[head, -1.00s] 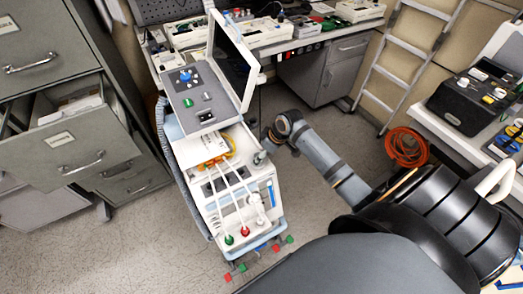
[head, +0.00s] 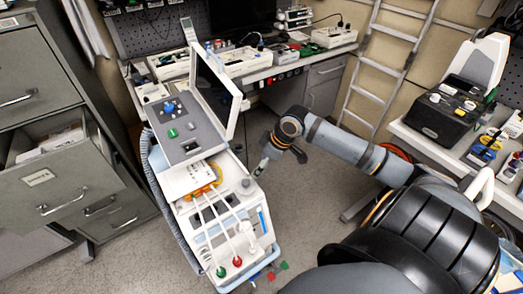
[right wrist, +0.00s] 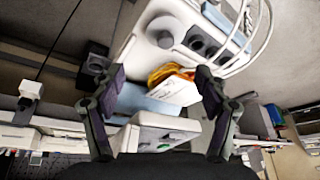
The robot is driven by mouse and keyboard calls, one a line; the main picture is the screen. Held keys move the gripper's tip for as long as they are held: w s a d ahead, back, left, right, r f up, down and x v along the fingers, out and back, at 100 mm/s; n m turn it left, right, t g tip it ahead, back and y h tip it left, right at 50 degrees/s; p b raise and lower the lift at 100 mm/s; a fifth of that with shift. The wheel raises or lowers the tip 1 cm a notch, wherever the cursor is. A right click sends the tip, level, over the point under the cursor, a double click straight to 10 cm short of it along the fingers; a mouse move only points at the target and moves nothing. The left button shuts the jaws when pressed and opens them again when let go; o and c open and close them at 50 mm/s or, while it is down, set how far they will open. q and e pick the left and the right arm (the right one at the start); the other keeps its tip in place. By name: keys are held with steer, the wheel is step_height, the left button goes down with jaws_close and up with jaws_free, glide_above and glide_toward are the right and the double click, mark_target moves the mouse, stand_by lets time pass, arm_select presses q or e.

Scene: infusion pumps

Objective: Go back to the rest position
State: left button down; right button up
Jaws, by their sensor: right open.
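My right arm comes in from the right in the head view. My right gripper (head: 279,158) hangs just right of the pump cart (head: 222,212), over the floor. In the right wrist view the gripper (right wrist: 161,78) has its two dark fingers spread wide with nothing held between them. Beyond the fingers, the white cart (right wrist: 172,22) shows with a yellow-orange item (right wrist: 165,74) on it. Whether a finger touches the cart is hard to tell. My left gripper is not in view.
A grey cabinet (head: 30,75) with an open drawer (head: 60,188) stands left. A workbench (head: 272,72) with devices and a ladder (head: 385,65) are at the back. A right-hand table (head: 425,148) holds a black device (head: 446,108). Floor (head: 320,205) is clear right of the cart.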

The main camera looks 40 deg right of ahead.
steer(key=d+f+m+h, duration=0.1)
steer(key=d+f+m, duration=0.1)
steer(key=d+f, duration=0.35)
steer(key=d+f+m+t+h, duration=0.1)
steer(key=d+f+m, duration=0.1)
steer(key=f, duration=0.6)
steer(key=d+f+m+h, duration=0.1)
steer(key=d+f+m, duration=0.15)
steer(key=f, duration=0.45)
steer(key=s+d+f+g, duration=0.1)
steer(key=s+f, duration=0.8)
steer(key=f, duration=0.4)
steer(key=s+a+f+g, duration=0.1)
steer(key=s+a+f, duration=0.4)
steer(key=s, duration=0.4)
steer(key=s+a+f+g, duration=0.1)
steer(key=s+a+f, duration=0.4)
steer(key=s, duration=0.4)
steer(key=s+a+f, duration=0.5)
steer(key=s+f, duration=0.1)
steer(key=s, duration=0.3)
steer(key=shift+a+n+g, duration=0.3)
steer(key=shift+n+g, duration=0.1)
steer(key=shift+n, duration=0.05)
steer(key=shift+f, duration=0.1)
